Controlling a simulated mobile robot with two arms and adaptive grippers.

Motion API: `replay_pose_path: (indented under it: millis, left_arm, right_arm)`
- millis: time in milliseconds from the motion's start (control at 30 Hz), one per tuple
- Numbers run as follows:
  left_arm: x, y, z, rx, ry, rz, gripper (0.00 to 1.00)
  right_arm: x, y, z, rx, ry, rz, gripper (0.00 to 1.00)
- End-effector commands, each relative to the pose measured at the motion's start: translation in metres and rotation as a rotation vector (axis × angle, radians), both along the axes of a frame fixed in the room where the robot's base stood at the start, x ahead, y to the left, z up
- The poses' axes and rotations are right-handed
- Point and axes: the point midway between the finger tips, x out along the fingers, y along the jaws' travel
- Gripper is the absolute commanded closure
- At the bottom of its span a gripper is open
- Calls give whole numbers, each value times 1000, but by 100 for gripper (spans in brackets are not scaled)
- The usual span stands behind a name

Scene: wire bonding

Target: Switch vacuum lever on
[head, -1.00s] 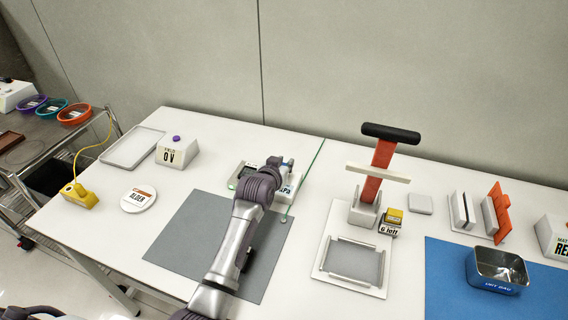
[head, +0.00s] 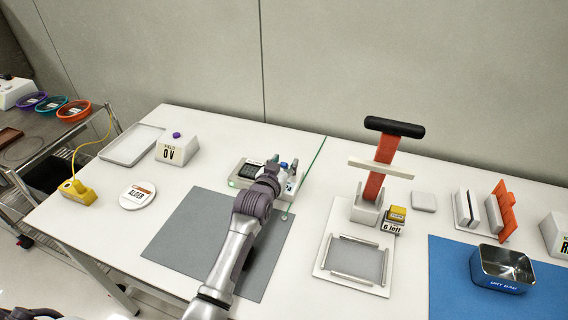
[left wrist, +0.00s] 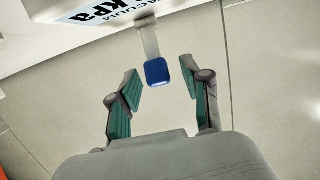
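The vacuum unit (head: 247,171) is a pale box with a dark display on the white table, behind the grey mat. In the left wrist view its label reads VACUUM kPa upside down, and a grey lever with a blue tip (left wrist: 157,71) sticks out from it. My left gripper (left wrist: 160,82) is open, with its green-padded fingers on either side of the blue tip and gaps showing on both sides. In the head view my left gripper (head: 277,170) is at the unit's right part and partly hides it. My right gripper is out of view.
A thin green-edged clear panel (head: 313,170) stands just right of the unit. Further right is a press with a red arm (head: 381,165) and black handle. A white box reading 0 V (head: 176,151) stands to the left. The grey mat (head: 190,235) is bare beside my arm.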

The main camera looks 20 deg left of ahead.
Motion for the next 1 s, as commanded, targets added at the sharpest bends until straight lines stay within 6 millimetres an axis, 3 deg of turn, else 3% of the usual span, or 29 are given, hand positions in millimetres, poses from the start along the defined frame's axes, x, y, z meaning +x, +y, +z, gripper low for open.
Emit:
replay_pose_path:
  millis: [267,700,1000]
  left_arm:
    - [-6,0,1,0,0,0,52]
    - [-89,3,19,0,1,0,52]
    - [-116,4,26,0,0,0,52]
  right_arm:
    - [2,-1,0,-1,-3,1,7]
    - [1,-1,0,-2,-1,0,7]
    - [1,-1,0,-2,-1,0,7]
